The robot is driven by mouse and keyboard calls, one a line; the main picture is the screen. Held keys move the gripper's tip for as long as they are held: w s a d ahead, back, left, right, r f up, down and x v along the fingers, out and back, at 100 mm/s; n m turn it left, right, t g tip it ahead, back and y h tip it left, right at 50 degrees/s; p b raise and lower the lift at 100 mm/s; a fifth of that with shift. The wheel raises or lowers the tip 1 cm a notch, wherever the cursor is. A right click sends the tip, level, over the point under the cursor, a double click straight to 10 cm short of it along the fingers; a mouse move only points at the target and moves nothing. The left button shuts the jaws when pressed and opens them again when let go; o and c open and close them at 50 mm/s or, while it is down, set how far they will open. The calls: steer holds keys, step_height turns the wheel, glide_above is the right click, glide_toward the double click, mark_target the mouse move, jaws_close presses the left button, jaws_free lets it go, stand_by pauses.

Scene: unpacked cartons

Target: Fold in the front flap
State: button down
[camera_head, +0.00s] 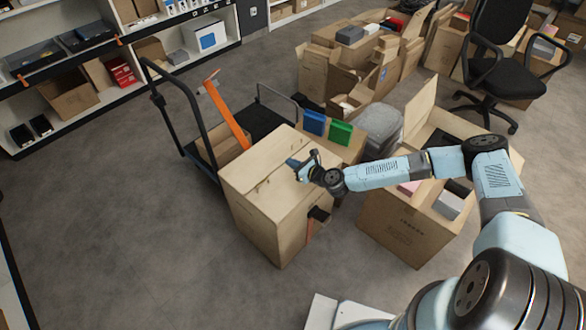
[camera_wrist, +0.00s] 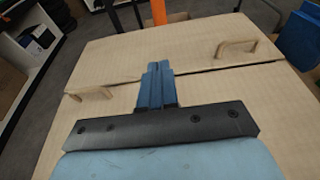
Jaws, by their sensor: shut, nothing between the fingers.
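The carton (camera_head: 262,230) stands on the floor left of my arm, with its top panels lying nearly flat. In the wrist view two top panels, a far one (camera_wrist: 130,58) and a near one (camera_wrist: 215,88), meet along a seam across the top. A small tan loop (camera_wrist: 238,46) stands on the far panel, and another (camera_wrist: 92,93) lies near the seam's left end. I cannot tell which panel is the front flap. My gripper (camera_head: 291,162) is shut and empty over the carton top; its blue fingertips (camera_wrist: 157,66) reach across the seam. Contact is unclear.
A cart (camera_head: 196,150) with an orange upright (camera_head: 226,110) stands behind the carton. Green (camera_head: 341,133) and blue (camera_head: 314,122) boxes sit close behind it. An open carton (camera_head: 403,232) stands to the right under my arm. The floor at left is clear.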

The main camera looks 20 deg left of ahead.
step_height(320, 180, up, 7)
steer(key=shift+r, duration=0.2)
stand_by(0.4)
